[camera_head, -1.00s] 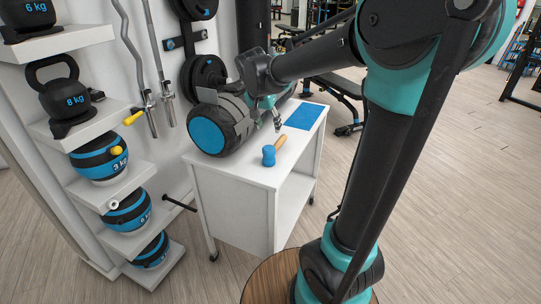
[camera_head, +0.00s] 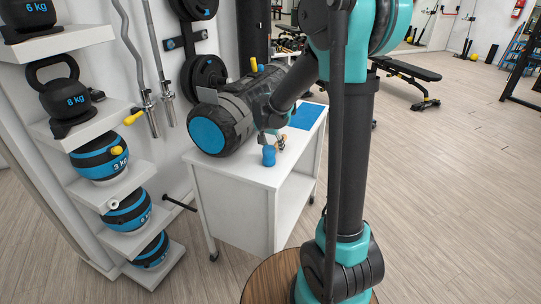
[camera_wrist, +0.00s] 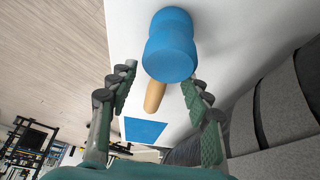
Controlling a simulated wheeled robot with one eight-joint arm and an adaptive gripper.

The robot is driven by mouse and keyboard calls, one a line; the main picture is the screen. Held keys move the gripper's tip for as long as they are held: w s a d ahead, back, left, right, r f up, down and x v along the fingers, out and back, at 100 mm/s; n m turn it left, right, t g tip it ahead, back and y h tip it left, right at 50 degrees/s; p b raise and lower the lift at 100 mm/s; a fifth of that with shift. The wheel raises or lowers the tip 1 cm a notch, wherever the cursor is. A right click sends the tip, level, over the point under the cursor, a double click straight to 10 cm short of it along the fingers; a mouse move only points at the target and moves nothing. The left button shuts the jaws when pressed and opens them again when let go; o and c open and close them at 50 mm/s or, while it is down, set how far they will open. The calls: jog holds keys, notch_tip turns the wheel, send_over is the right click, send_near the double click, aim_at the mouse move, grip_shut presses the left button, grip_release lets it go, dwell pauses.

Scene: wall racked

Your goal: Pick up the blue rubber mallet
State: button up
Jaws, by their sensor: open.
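The blue rubber mallet (camera_head: 269,155) lies on the top of a white cabinet (camera_head: 246,168). In the wrist view its blue head (camera_wrist: 170,45) is at the upper middle, and its wooden handle (camera_wrist: 154,96) runs down between the two fingers. My gripper (camera_wrist: 160,80) is open, with one green padded finger on each side of the mallet. It holds nothing. In the head view my gripper (camera_head: 279,142) is right at the mallet and hides most of the handle. I cannot tell whether the fingers touch it.
A black roll-shaped bag with a blue end (camera_head: 208,136) lies on the cabinet beside the mallet, close to my arm. A flat blue mat (camera_head: 306,116) lies behind. A rack with kettlebells and balls (camera_head: 100,157) stands at the left.

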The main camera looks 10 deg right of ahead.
jog(key=shift+x, duration=2.2)
jog(key=shift+w+a, duration=0.1)
jog(key=shift+a, duration=0.05)
jog(key=shift+c, duration=0.5)
grip_shut()
